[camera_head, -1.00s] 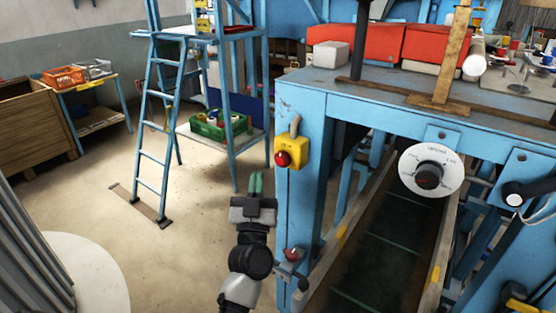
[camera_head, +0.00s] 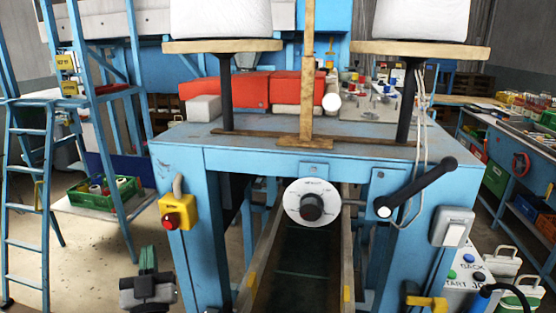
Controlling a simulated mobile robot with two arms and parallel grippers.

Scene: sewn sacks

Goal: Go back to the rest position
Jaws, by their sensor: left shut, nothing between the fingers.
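Most of my left arm is below the picture's edge. My right gripper is not in view.
The blue machine fills the middle, with a yellow box with a red button (camera_head: 177,213), a white dial (camera_head: 311,202) and a black crank handle (camera_head: 420,187) on its front. A blue ladder (camera_head: 28,200) and a green crate (camera_head: 104,195) stand left. Open floor shows at lower left.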

